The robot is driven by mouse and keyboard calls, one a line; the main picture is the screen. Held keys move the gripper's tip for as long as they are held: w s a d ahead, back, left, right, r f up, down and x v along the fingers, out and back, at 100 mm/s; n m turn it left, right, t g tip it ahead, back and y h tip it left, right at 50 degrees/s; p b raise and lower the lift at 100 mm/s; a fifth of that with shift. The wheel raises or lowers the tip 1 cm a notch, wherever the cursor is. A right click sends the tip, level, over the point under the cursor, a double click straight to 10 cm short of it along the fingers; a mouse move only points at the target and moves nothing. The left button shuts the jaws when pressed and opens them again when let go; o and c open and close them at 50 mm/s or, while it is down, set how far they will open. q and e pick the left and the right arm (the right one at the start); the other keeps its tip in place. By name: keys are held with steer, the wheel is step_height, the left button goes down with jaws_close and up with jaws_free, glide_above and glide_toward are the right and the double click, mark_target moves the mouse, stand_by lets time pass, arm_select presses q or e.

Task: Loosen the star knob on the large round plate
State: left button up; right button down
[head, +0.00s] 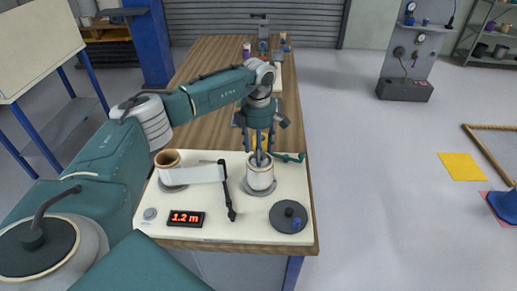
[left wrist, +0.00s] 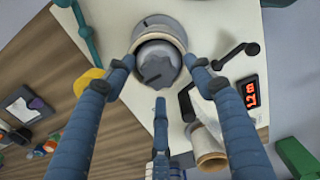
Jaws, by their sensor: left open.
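A white roll (head: 260,179) stands upright on a round grey base on the cream board. In the left wrist view its grey round top (left wrist: 158,62) carries a dark grey knob (left wrist: 155,71). My left gripper (head: 258,152) is directly above this roll, pointing down. In the left wrist view the open fingers of my left gripper (left wrist: 160,78) spread around the roll's top, with nothing held; whether they touch it I cannot tell. A separate dark round plate (head: 285,213) with a small blue piece (head: 296,224) lies at the board's front right. My right gripper is not in view.
A brown-cored roll (head: 167,160) with a white strip (head: 195,174) stands at left, beside a black lever (head: 228,193). A display (head: 186,218) reads 1.2 m. A green lever (head: 290,157) is behind the roll.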

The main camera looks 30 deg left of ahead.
arm_select(q)
steer(key=c, duration=1.1)
steer(key=shift+c, duration=0.2)
